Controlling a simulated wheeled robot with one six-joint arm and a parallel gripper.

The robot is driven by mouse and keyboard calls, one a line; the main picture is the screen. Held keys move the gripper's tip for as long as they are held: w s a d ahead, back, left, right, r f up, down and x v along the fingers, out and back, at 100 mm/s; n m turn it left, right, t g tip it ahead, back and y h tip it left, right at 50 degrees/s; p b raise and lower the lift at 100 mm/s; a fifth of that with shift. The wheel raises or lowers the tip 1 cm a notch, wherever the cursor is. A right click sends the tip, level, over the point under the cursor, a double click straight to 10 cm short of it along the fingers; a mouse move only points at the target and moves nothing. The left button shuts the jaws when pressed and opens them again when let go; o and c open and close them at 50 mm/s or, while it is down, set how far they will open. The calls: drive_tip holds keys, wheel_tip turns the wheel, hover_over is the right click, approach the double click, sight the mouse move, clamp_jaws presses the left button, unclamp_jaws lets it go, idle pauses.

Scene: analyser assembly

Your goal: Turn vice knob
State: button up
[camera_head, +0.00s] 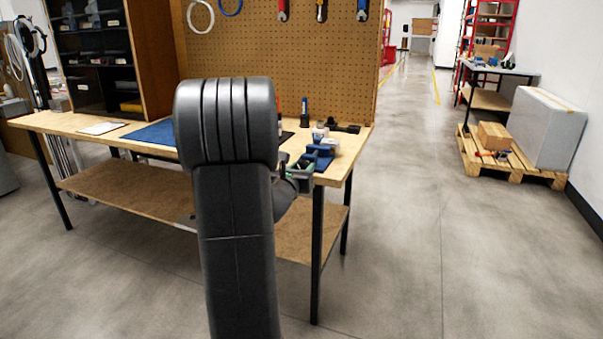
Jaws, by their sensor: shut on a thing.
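A blue vice (321,153) is on the right front corner of the wooden workbench (355,140). My gripper (303,172) is at the front of the vice, by the bench's front edge, small and partly covered by my own dark arm. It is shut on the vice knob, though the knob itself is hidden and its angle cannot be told.
A pegboard (320,70) with hanging tools rises behind the bench. A blue mat (150,133) lies left of my arm. Small dark items stand near the vice. A pallet (520,168) with boxes is at right. The floor between is clear.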

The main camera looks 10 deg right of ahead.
drive_tip(key=n, duration=0.6)
drive_tip(key=shift+b, duration=0.3)
drive_tip(key=n+p, duration=0.1)
drive_tip(key=n, duration=0.5)
drive_tip(key=shift+n+p, duration=0.3)
drive_tip(key=shift+p, duration=0.05)
drive_tip(key=n+p, duration=0.1)
drive_tip(key=n, duration=0.2)
drive_tip(key=n+p, duration=0.1)
drive_tip(key=n, duration=0.2)
drive_tip(key=shift+a+g+h+p, duration=0.1)
drive_tip(key=shift+g+h+p, duration=0.2)
drive_tip(key=shift+p, duration=0.1)
drive_tip(key=n+p, duration=0.3)
drive_tip(key=n, duration=0.3)
drive_tip(key=n+p, duration=0.3)
drive_tip(key=n, duration=0.3)
drive_tip(key=n+p, duration=0.2)
drive_tip(key=n, duration=0.4)
drive_tip(key=shift+n+h, duration=0.3)
drive_tip(key=shift+n, duration=0.1)
drive_tip(key=n+p, duration=0.2)
drive_tip(key=n, duration=0.4)
drive_tip(key=shift+n+p, duration=0.3)
drive_tip(key=shift+p, duration=0.1)
drive_tip(key=n+p, duration=0.2)
drive_tip(key=n, duration=0.4)
drive_tip(key=shift+n+t, duration=0.4)
